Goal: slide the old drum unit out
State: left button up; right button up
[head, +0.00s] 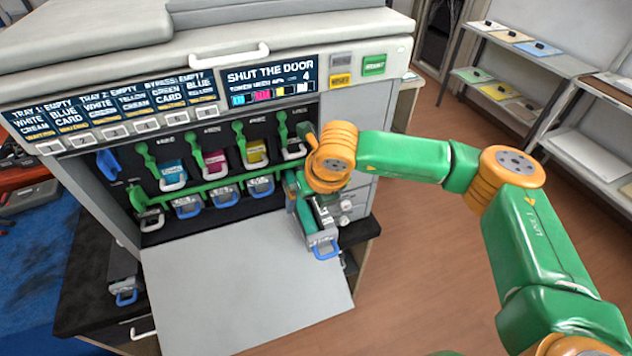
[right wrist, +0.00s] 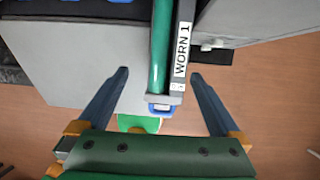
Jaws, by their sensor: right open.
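The old drum unit (head: 318,236), a long grey body with a green roller and a blue handle, juts out over the right side of the lowered door (head: 240,280). In the right wrist view the drum unit (right wrist: 183,60) carries the label "WORN 1", with its blue handle (right wrist: 160,109) near the door's edge. My right gripper (right wrist: 160,75) is open, one finger on each side of the unit and visibly apart from it. In the head view my right wrist hides the unit's rear part and its slot. My left gripper is not in view.
Blue-handled drum units (head: 232,196) sit below. Another blue-handled unit (head: 122,272) lies left of the door on a dark surface. The door's top is mostly clear.

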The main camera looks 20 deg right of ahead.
aim_at(311, 206)
jog(key=shift+w+d+r, duration=0.3)
jog(key=shift+w+d, duration=0.05)
jog(key=shift+d, duration=0.25)
jog(key=b+x, duration=0.6)
jog(key=x, duration=0.2)
jog(key=shift+w+f+b, duration=0.1)
jog(key=shift+f+b, duration=0.3)
jog(key=shift+w+f+b, duration=0.3)
jog(key=shift+f+b, duration=0.05)
jog(key=shift+b, duration=0.2)
jog(key=shift+r, duration=0.1)
grip_shut()
